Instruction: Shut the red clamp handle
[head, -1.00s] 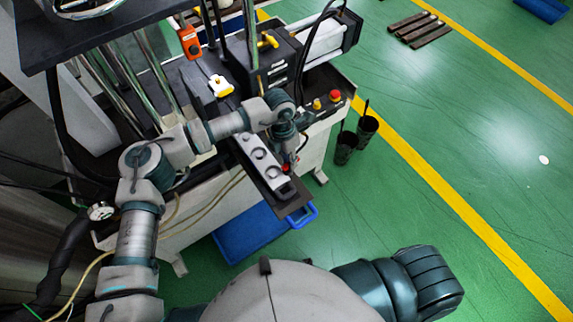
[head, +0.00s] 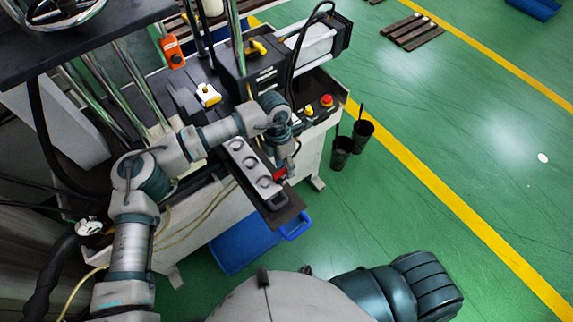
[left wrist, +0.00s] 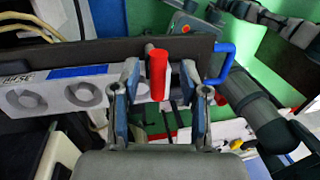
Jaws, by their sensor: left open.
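The red clamp handle (head: 279,174) is at the near right end of a pale metal mould block (head: 238,146) with round cavities. In the left wrist view the handle (left wrist: 158,72) is a red cylinder between the two fingers of my left gripper (left wrist: 160,78). The fingers are apart, with a gap showing on both sides of the handle. In the head view my left gripper (head: 284,165) points down beside the handle, and its fingertips are partly hidden. The block (left wrist: 60,92) lies left of the fingers in the wrist view. My right gripper is out of view.
The block sits on a dark plate (head: 282,213) jutting from the machine. A blue crate (head: 233,250) is on the floor below. Two black pots (head: 342,150) stand to the right. A red button (head: 326,100) and a yellow-topped one are behind the gripper. Green floor lies open at right.

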